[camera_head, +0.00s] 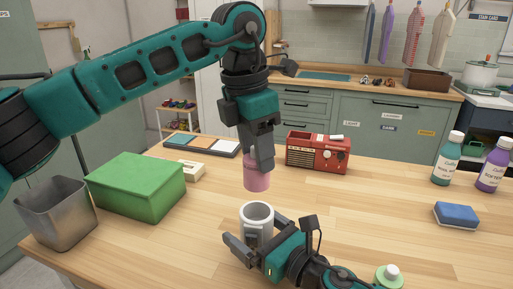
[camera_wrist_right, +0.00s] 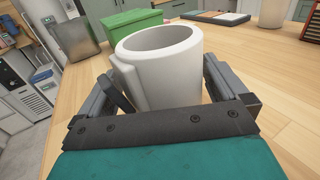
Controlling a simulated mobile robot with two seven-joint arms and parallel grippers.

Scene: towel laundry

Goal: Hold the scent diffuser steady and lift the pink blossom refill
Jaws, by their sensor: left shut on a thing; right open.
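My left gripper (camera_head: 260,160) points down and is shut on the pink refill (camera_head: 257,178), a short cylinder held above the table. The scent diffuser (camera_head: 257,213), a white open-topped cup shape, stands upright on the table below it, with a clear gap between them. My right gripper (camera_head: 262,240) is low at the diffuser, open, with its fingers on either side of the body. In the right wrist view the diffuser (camera_wrist_right: 165,70) fills the middle between the fingers, its opening visible and its inside bottom hidden. Contact with the fingers is unclear.
A green box (camera_head: 135,185) and a metal bin (camera_head: 58,212) stand at left. A red radio (camera_head: 317,153) is behind the diffuser. A blue sponge (camera_head: 456,215) and two bottles (camera_head: 447,160) are at right. A small green-and-white item (camera_head: 389,275) lies near my right arm. The table's right-centre is clear.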

